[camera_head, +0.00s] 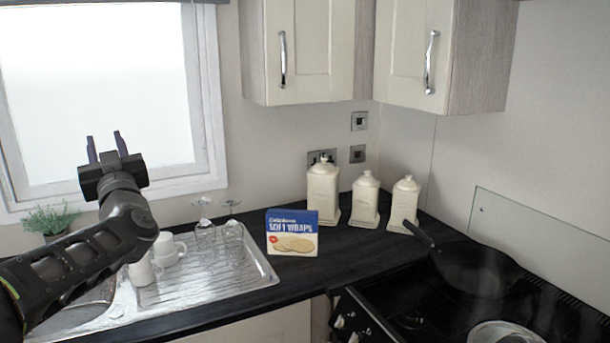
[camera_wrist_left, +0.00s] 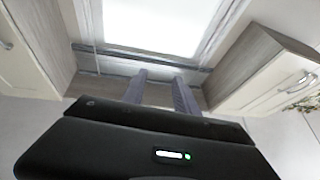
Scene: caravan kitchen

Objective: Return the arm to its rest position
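My left arm comes in from the left in the head view, raised over the sink side of the counter. My left gripper (camera_head: 107,146) points up in front of the window, with its two fingers apart and nothing between them. In the left wrist view the two fingers (camera_wrist_left: 160,92) also stand apart and empty, with the window and wall cupboards beyond them. The gripper touches nothing that I can see. My right gripper does not show in either view.
Below the arm are a sink drainer (camera_head: 220,278), white mugs (camera_head: 168,250) and upturned glasses (camera_head: 205,232). Wall cupboards (camera_head: 310,50) hang above.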

